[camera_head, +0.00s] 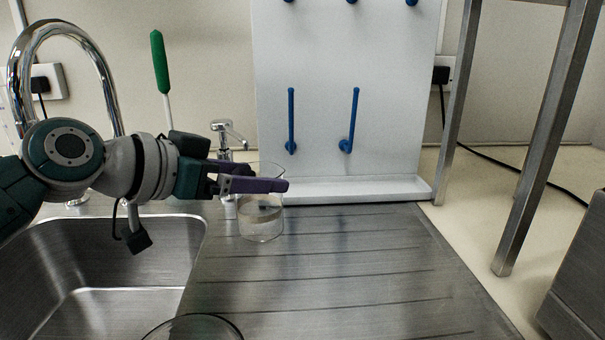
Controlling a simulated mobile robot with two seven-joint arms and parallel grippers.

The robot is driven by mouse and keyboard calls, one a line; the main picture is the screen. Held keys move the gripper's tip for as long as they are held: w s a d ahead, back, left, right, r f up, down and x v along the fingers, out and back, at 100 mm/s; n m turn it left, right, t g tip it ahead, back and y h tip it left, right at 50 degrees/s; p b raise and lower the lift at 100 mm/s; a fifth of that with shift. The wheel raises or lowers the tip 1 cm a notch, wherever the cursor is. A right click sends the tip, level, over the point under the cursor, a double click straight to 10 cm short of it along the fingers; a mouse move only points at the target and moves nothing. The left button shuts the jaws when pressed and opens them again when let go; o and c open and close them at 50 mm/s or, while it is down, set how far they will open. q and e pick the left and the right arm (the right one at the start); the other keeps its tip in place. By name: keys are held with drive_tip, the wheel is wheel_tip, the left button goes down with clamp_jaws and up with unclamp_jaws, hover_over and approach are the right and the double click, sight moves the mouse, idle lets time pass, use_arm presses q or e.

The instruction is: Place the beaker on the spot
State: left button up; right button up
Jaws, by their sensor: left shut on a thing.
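The clear glass beaker (261,221) is upright at the back left of the ridged steel drainboard, right of the sink. My left gripper (276,186) comes in from the left and is shut on the beaker near its upper part. The purple fingers hide part of the beaker's rim and wall. I cannot tell whether the beaker's base touches the drainboard. No marked spot stands out on the drainboard. My right gripper is not in view.
A steel sink (110,255) with a curved tap (103,70) lies at left. A white peg board (345,110) with blue pegs stands behind. A round glass rim (195,322) shows at the bottom edge. The drainboard (350,270) is clear at centre and right.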

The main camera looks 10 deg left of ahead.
use_arm(q)
drive_tip(key=shift+f, duration=0.15)
drive_tip(key=o, duration=1.2)
drive_tip(key=shift+r, duration=0.3)
drive_tip(key=p+v, duration=0.1)
drive_tip(key=v, duration=1.1)
drive_tip(key=shift+f, duration=0.15)
